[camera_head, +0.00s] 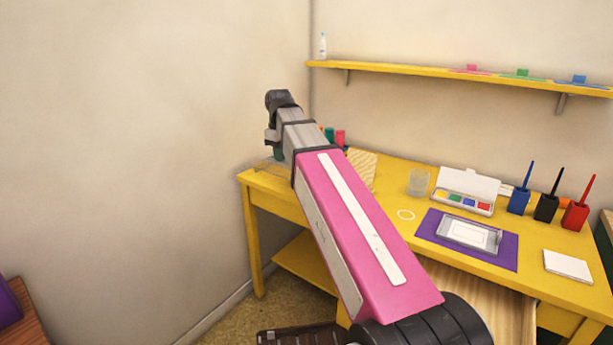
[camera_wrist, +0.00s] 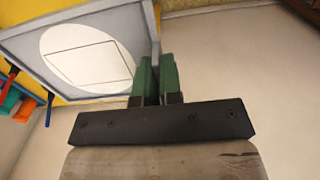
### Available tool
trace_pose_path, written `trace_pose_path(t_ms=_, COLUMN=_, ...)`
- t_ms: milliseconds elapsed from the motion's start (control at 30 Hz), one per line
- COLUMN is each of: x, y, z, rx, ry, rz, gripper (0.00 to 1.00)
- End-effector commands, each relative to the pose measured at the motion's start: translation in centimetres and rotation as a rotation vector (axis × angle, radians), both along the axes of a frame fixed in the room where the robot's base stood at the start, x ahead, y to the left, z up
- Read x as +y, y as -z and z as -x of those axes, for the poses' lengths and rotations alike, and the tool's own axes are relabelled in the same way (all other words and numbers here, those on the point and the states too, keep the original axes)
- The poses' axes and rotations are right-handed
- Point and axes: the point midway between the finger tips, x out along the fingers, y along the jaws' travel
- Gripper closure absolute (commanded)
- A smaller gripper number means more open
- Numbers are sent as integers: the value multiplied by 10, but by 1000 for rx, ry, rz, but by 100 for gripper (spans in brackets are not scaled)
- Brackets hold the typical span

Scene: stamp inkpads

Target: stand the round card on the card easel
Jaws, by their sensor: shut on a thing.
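My gripper (camera_wrist: 154,65) has green fingers, which are shut on the edge of a grey-bordered square panel. A white round face with a thin rectangular outline fills its middle; I take it as the round card (camera_wrist: 80,58). It is tilted and held close to the wrist camera. In the head view my arm reaches over the desk's far left corner, and the gripper (camera_head: 277,154) is small and partly hidden there. I cannot pick out the card easel for sure; a pale patterned board (camera_head: 363,168) stands just right of my arm.
A shelf (camera_head: 420,70) runs above. Walls stand behind and left.

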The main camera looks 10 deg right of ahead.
Motion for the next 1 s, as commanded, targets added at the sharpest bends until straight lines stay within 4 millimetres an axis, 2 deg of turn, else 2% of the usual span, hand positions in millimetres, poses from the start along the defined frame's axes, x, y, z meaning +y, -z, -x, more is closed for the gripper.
trace_pose_path(t_ms=300, x=-47, y=38, z=-45, rx=1, ry=5, rz=0, gripper=100)
trace_pose_path(t_ms=500, x=-69, y=57, z=-66, rx=0, ry=5, rz=0, gripper=100)
trace_pose_path(t_ms=767, x=-76, y=67, z=-70, rx=-1, ry=4, rz=0, gripper=100)
trace_pose_path(t_ms=1000, x=-76, y=97, z=-70, rx=0, ry=4, rz=0, gripper=100)
